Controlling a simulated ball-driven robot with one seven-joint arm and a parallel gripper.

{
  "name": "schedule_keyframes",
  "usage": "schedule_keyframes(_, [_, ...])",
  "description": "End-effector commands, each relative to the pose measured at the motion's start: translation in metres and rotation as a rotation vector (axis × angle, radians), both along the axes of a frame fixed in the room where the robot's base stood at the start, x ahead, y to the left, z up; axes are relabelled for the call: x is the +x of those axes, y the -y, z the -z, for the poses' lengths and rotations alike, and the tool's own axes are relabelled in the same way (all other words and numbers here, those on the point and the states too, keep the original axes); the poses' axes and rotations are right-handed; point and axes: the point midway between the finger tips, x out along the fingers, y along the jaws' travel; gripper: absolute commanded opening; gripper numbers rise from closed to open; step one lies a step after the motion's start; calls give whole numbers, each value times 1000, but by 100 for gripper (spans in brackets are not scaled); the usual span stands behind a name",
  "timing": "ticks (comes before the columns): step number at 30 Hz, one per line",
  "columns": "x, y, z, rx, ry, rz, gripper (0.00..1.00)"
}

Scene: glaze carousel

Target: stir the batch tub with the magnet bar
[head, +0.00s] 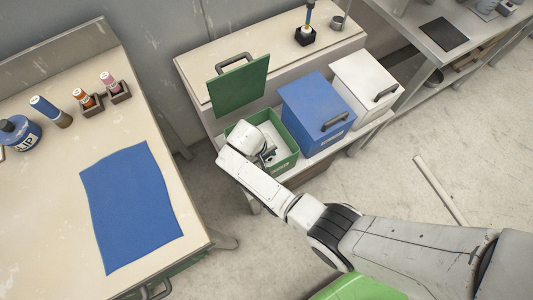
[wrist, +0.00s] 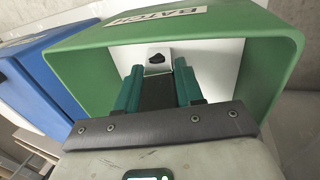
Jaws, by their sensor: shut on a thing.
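The batch tub is the green open tub (head: 287,162) at the left of the row on the low shelf; its label shows in the wrist view, where its green wall (wrist: 75,65) surrounds a white inside. My gripper (head: 268,154) reaches into it from above. In the wrist view my gripper (wrist: 159,80) has its teal fingers shut on a dark bar (wrist: 157,94), which I take as the magnet bar. Its far end is partly hidden, and I cannot tell how deep it reaches. A small black lump (wrist: 156,59) shows against the white beyond the fingers.
A green lid (head: 238,86) stands upright behind the tub. Lidded blue (head: 315,110) and white (head: 365,82) tubs stand to the right. A bench at left holds a blue cloth (head: 130,205), a dip jar (head: 18,135) and several small bottles.

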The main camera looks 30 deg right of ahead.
Motion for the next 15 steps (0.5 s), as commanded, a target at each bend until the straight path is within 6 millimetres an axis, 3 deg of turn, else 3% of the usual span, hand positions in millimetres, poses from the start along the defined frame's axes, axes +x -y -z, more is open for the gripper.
schedule_keyframes(15, [1,-2,-10,0,1,-1,0])
